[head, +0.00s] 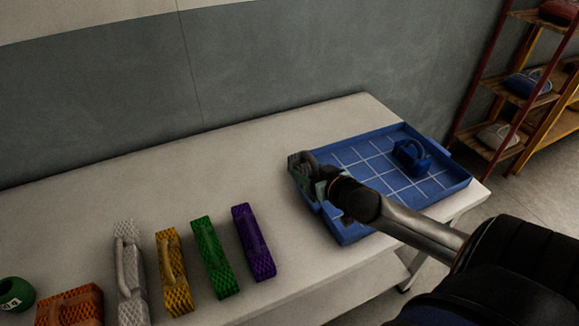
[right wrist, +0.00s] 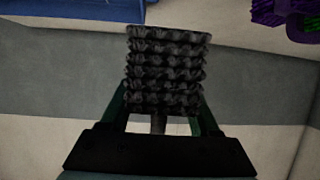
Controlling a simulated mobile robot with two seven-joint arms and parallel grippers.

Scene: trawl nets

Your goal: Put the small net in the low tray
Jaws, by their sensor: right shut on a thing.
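A small dark grey net (head: 299,160) with a knobbly mesh is held in my right gripper (head: 314,178). The right wrist view shows the net (right wrist: 165,65) between the two green fingers. The low blue tray (head: 345,236) with white grid lines lies at the right end of the table. In the head view the held net shows over the tray's left back corner; its height above the rim is hard to tell. My forearm hides part of the tray floor. My left gripper is in neither view.
A dark blue net (head: 411,157) lies in the tray's right back part. Purple (head: 254,242), green (head: 214,257), yellow (head: 173,272), grey (head: 130,273) and orange (head: 75,308) nets stand in a row left of the tray. A green ball (head: 16,294) is at far left.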

